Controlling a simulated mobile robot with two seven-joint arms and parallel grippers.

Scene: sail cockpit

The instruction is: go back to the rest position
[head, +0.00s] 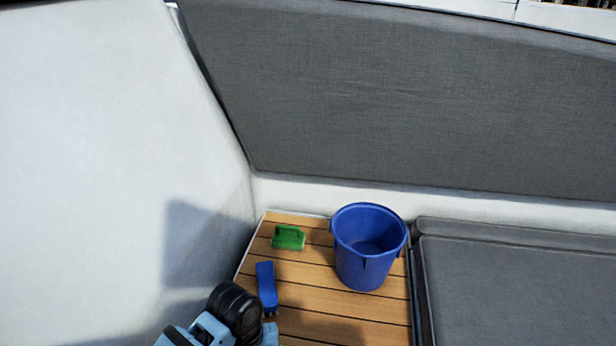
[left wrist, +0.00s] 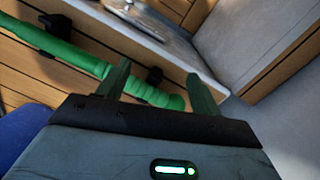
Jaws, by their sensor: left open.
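My left arm (head: 232,312) comes in at the bottom of the head view, and its fingertips are not visible there. In the left wrist view my left gripper (left wrist: 160,82) is open, with two dark green fingers apart. A long green rod-like thing (left wrist: 70,52) in black clips lies behind the fingers, its end appearing in the gap between them. I cannot tell whether it touches them. My right gripper is in neither view.
A blue bucket (head: 368,262) stands on the slatted wooden floor (head: 340,315). A green brush-like thing (head: 288,237) and a small blue thing (head: 266,284) lie left of it. A white wall (head: 90,130) is close on the left; grey cushions (head: 520,285) are on the right.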

